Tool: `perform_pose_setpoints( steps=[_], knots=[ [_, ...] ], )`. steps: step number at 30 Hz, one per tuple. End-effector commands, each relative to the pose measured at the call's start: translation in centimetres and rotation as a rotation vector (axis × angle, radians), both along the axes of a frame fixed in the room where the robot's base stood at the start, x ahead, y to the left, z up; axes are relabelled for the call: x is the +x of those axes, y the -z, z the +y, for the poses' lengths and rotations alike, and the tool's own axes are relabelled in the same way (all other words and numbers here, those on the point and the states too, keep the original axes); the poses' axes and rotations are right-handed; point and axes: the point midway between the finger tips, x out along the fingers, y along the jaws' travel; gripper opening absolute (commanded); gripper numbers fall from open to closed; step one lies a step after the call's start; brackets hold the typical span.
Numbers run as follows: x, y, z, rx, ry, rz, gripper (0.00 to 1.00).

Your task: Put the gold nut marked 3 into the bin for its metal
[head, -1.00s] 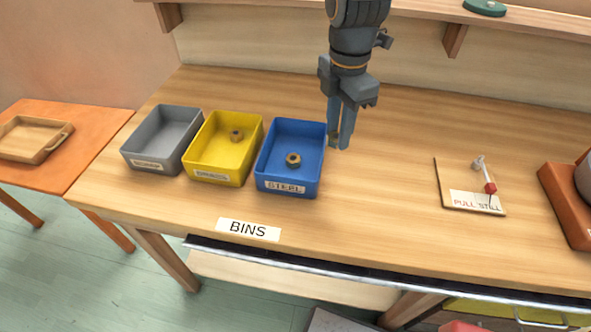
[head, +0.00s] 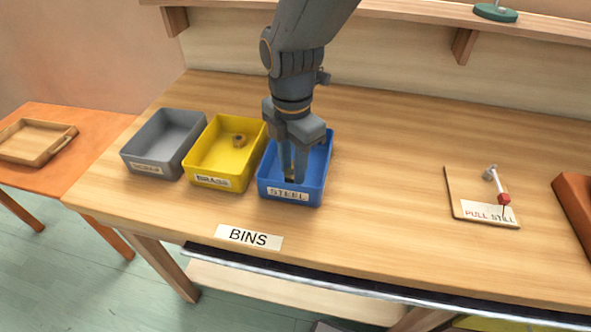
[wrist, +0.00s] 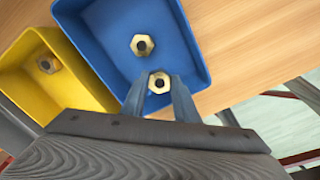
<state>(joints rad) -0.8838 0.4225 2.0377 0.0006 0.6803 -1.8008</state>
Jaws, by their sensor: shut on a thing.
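My gripper (head: 291,172) is over the blue bin (head: 321,165) labelled STEEL, fingers pointing down. It is shut on a gold nut (wrist: 158,82), seen between the fingertips in the wrist view. A second gold nut (wrist: 142,45) lies on the blue bin's floor just beyond the held one. Another gold nut (head: 239,140) lies in the yellow bin (head: 213,167) labelled BRASS; it also shows in the wrist view (wrist: 47,64). No number is legible on any nut. My gripper partly hides the blue bin's inside in the head view.
An empty grey bin (head: 160,148) with an unclear label stands left of the yellow one. A BINS sign (head: 248,237) is in front. A PULL STILL board (head: 470,190) with a small lever lies right. The bench between bins and board is clear.

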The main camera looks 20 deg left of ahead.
Motion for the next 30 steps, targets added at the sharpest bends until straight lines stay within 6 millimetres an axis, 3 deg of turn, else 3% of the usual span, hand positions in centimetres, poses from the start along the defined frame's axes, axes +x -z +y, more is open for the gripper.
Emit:
perform_pose_setpoints(
  steps=[7, 19, 20, 21, 30],
  knots=[
    [-0.1, 3.0, -0.1, -0.002, 0.001, 0.002, 0.02],
    [0.0, 3.6, 0.0, -0.001, 0.001, 0.0, 0.02],
    [0.0, 3.6, -0.1, -0.001, 0.001, 0.0, 0.29],
    [0.0, 3.6, -0.1, -0.001, 0.001, 0.0, 0.35],
    [0.0, 3.5, 0.0, -0.001, 0.001, 0.0, 0.35]
  ],
)
